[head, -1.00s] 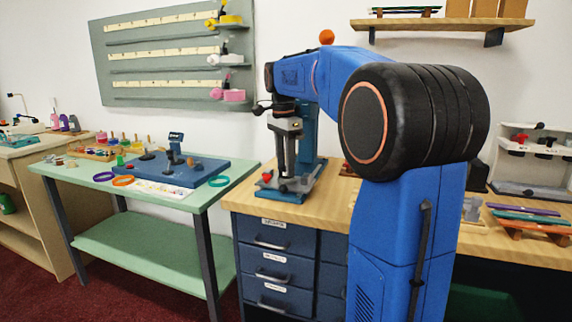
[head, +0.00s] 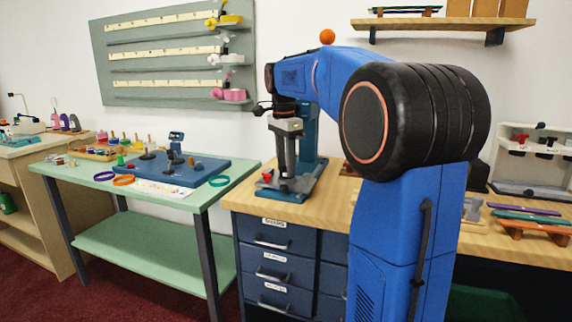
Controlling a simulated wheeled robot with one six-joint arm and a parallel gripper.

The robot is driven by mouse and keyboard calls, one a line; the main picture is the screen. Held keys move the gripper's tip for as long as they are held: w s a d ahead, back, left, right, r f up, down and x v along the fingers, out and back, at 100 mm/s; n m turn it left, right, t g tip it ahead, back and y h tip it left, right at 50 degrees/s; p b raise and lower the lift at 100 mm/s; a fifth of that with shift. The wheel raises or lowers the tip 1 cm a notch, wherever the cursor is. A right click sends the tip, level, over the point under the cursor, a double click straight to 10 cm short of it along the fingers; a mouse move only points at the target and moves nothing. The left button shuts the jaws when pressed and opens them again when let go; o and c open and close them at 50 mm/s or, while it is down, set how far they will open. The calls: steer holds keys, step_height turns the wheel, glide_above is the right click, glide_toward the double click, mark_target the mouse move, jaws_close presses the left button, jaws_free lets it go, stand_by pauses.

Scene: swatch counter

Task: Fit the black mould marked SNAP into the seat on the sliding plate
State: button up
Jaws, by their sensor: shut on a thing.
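My gripper (head: 286,174) points down over the press (head: 308,150) on the wooden bench. Its fingers are shut on a small dark thing at their tips, which fits the black mould. The SNAP mark cannot be read from here. The tips are low over the grey sliding plate (head: 296,187) on the press's blue base. A red knob (head: 267,177) shows at the left of the plate. The seat is hidden by the fingers and too small to make out, so I cannot tell whether the mould touches it.
My own blue arm hides much of the bench (head: 340,205). A green table (head: 210,197) at left bears a blue board (head: 190,178) and coloured rings. A rack with several clamps (head: 535,155) and coloured strips (head: 530,215) are at right.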

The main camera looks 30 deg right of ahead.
steer(key=shift+f, duration=0.5)
stand_by(0.5)
steer(key=o, duration=1.3)
steer(key=r, duration=1.7)
steer(key=shift+a+r, duration=0.25)
steer(key=shift+a, duration=0.15)
steer(key=s+a+f+n+t, duration=0.1)
steer(key=s+a+f+n, duration=0.4)
steer(key=s+f, duration=0.2)
steer(key=s+a+f+n+t, duration=0.1)
steer(key=s+a+f+n, duration=0.45)
steer(key=s, duration=0.25)
steer(key=s+a+f+n+t, duration=0.1)
steer(key=s+f+n, duration=0.1)
steer(key=s+f, duration=0.3)
steer(key=s+a+f+n+t, duration=0.1)
steer(key=s+f+n, duration=0.2)
steer(key=f, duration=0.7)
steer(key=s+a+f+n, duration=0.2)
steer(key=s+f+n, duration=0.1)
steer(key=s+f, duration=0.4)
steer(key=shift+s+f+t+y, duration=0.1)
steer(key=shift+f+t+y, duration=0.2)
steer(key=shift+f+t, duration=0.1)
